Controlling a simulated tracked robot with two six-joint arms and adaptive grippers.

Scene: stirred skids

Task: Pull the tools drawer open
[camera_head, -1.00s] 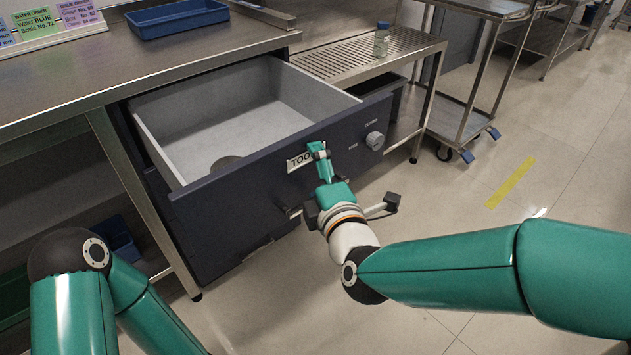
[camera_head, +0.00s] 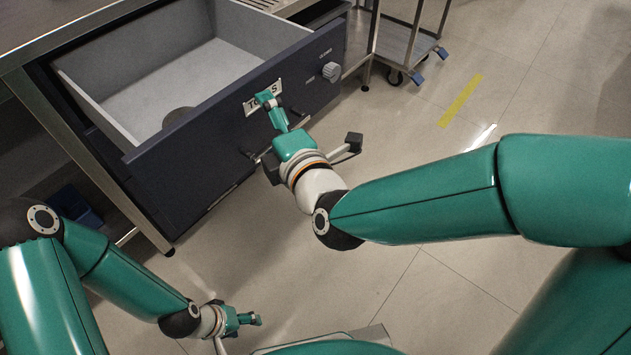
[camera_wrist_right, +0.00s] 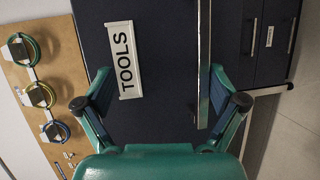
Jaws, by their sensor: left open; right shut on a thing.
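The tools drawer is pulled well out from under the bench, its dark front (camera_head: 215,135) bearing a white TOOLS label (camera_head: 262,97). Its grey interior holds a dark round thing (camera_head: 178,116) by the front. My right gripper (camera_head: 270,104) is at the drawer front, shut on the handle, which it mostly hides in the head view. In the right wrist view the handle bar (camera_wrist_right: 203,50) runs upright between the fingers of this gripper (camera_wrist_right: 160,80), nearer the right one, beside the label. My left gripper (camera_head: 252,319) is open and empty, low over the floor, away from the drawer.
A round knob (camera_head: 332,72) sits on the right of the drawer front. A steel trolley (camera_head: 405,45) stands behind at the right. A board with coiled cables (camera_wrist_right: 45,90) shows in the right wrist view. The floor right of the drawer is clear, with a yellow strip (camera_head: 461,100).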

